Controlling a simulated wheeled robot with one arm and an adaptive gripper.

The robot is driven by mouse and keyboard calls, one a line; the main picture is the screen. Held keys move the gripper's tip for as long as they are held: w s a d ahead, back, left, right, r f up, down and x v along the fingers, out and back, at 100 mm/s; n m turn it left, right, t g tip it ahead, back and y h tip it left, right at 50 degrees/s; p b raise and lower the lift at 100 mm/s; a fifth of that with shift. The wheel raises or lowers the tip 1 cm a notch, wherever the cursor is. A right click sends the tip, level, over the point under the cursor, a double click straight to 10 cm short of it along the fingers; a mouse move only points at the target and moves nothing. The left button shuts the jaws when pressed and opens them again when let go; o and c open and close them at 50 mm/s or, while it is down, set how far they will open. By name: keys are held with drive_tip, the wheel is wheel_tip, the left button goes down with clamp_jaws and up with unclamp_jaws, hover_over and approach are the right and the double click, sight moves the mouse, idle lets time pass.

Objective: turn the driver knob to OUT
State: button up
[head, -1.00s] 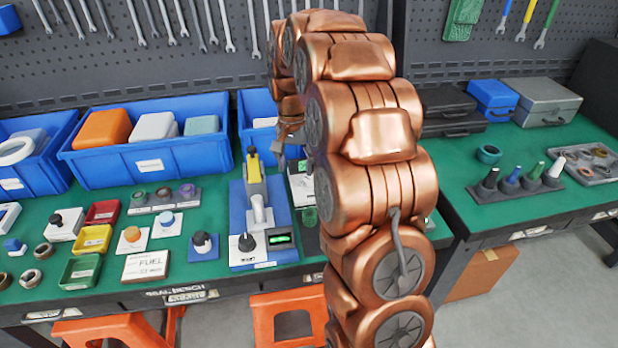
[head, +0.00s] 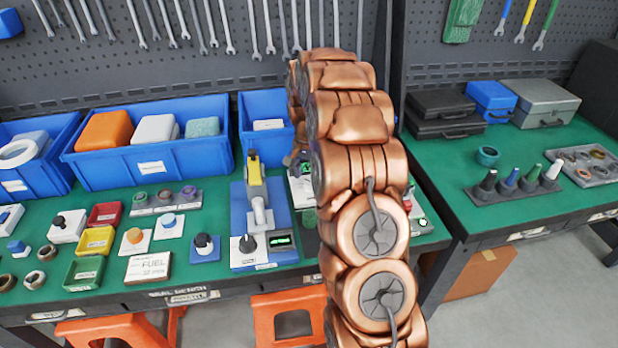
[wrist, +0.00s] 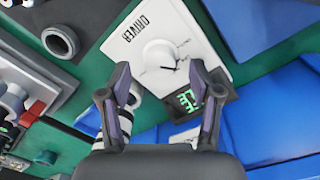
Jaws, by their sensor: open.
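The driver knob (wrist: 158,55) is a round pale knob on a white panel (wrist: 165,25) marked DRIVER, beside a small green-lit display (wrist: 188,97). A thin dark pointer line shows by the knob; its setting is not readable. My gripper (wrist: 159,73) is open and empty, its fingertips on either side of the knob's near edge in the picture. Whether they touch it I cannot tell. In the head view my gripper (head: 299,158) is low over the bench, partly behind my arm, above a white panel (head: 302,192) that is largely hidden.
A blue bin (head: 265,105) stands just behind the gripper. A blue stand (head: 238,215) with a yellow-topped tool is to its left. Small trays and knob plates cover the left bench. In the wrist view, a dark grey ring (wrist: 60,40) lies left of the panel.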

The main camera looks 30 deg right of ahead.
sight(310, 184)
drive_tip(key=shift+f, duration=1.2)
drive_tip(key=shift+c, duration=0.3)
drive_tip(key=c, duration=1.1)
drive_tip(key=shift+n, duration=0.3)
drive_tip(key=n+b, duration=0.2)
drive_tip(key=b, duration=0.1)
drive_tip(key=shift+f, duration=0.15)
drive_tip(key=shift+s+n+b, duration=0.15)
drive_tip(key=shift+n+b, duration=1.6)
drive_tip(key=shift+n, duration=0.95)
drive_tip(key=shift+r, duration=0.2)
